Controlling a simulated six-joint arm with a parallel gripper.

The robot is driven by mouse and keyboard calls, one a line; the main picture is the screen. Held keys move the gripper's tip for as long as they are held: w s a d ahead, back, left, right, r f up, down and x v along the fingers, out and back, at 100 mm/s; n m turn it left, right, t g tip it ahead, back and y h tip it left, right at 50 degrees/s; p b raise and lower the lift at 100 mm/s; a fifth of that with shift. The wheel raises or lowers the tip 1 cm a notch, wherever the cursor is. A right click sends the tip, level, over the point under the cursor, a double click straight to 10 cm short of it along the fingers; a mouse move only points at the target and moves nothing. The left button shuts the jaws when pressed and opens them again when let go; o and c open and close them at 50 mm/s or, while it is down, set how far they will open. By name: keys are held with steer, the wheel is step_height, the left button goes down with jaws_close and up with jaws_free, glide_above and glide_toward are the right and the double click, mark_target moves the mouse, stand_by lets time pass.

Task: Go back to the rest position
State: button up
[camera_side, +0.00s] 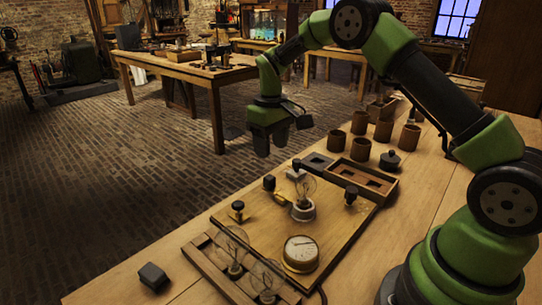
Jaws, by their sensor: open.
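My gripper (272,142) hangs above the far left edge of the wooden bench, pointing down. Its jaws are open and I see nothing between them. The green and black arm arches over from the right side of the view. Below and in front of the gripper is a wooden board (262,233) with a round dial gauge (300,253), a bulb (304,190) in a white holder and several dark knobs. Several brown jars (361,149) stand on the bench to the right of the gripper.
A wooden rack (205,264) with bulbs lies at the front left of the board. A small dark block (153,276) sits near the bench's left edge. A slotted wooden tray (362,179) and a dark lidded piece (390,160) lie behind the board. Free bench shows along the front.

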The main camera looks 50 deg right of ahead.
steer(key=shift+r, duration=0.2)
steer(key=s+a+r+m+t, duration=0.1)
steer(key=s+a+r+t, duration=0.1)
steer(key=s+r, duration=0.35)
steer(key=s+a+r+m+t, duration=0.1)
steer(key=s+a+r, duration=0.2)
steer(key=r, duration=0.6)
steer(key=s+a+r+m+t+y, duration=0.1)
steer(key=s+a+t, duration=0.1)
steer(key=s, duration=0.6)
steer(key=s+a+r+m+t+y, duration=0.1)
steer(key=s+t, duration=0.1)
steer(key=s, duration=0.7)
steer(key=shift+a, duration=0.35)
steer(key=shift+o, duration=0.6)
steer(key=shift+w+r, duration=0.1)
